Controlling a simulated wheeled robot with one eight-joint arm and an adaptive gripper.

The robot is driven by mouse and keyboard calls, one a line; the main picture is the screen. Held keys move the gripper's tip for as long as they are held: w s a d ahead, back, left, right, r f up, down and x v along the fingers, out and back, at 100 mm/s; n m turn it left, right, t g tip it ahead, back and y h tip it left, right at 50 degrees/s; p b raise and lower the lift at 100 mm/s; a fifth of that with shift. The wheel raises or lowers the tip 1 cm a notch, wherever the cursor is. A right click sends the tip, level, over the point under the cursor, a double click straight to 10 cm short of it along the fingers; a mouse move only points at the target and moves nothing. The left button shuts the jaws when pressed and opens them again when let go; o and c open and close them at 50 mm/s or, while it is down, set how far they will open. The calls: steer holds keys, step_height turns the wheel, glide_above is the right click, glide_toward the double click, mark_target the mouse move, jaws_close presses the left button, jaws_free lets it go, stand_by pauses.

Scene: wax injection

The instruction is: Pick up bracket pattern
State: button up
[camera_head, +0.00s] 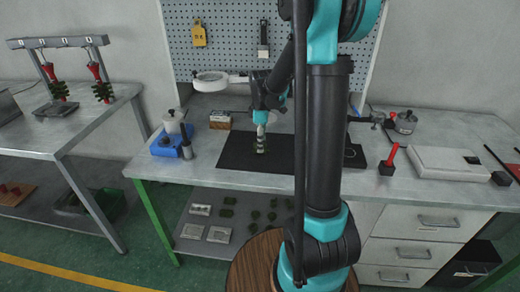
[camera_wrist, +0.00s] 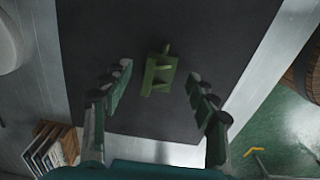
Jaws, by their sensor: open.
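The green bracket pattern (camera_wrist: 158,72) lies on the black mat (camera_wrist: 95,35) in the wrist view, with a small post at its top end. My gripper (camera_wrist: 156,84) is open in the wrist view. One finger is left of the bracket and one is right of it, with clear gaps on both sides; neither touches it. In the head view my gripper (camera_head: 261,143) points down over the black mat (camera_head: 235,150). It hides most of the spot beneath it, and I cannot make out the bracket there.
A red-handled tool (camera_head: 389,160) and a white box (camera_head: 445,162) are on the right. The lower shelf (camera_head: 258,238) holds green pieces and pale blocks.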

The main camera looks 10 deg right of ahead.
steer(key=shift+f, duration=0.95)
steer(key=c, duration=1.1)
steer(key=shift+r, duration=0.1)
